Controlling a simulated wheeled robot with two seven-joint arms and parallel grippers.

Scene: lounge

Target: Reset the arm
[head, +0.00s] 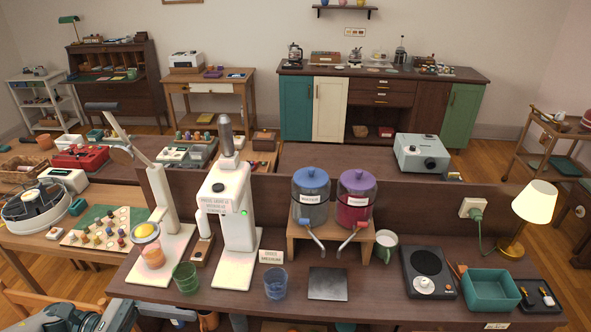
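My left arm comes in at the bottom left corner, low in front of the table's near edge. The dark part at its end (165,311) seems to be my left gripper, partly cut off by the frame. I cannot tell whether its fingers are open or shut, and I see nothing held in it. My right arm and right gripper are not in view.
On the table (375,300) above the arm stand a green glass (186,279), a blue glass (276,285), a white press-like machine (230,205) and two lidded dispensers on a wooden stand (330,240). A wooden chair (30,303) is beside the arm at left.

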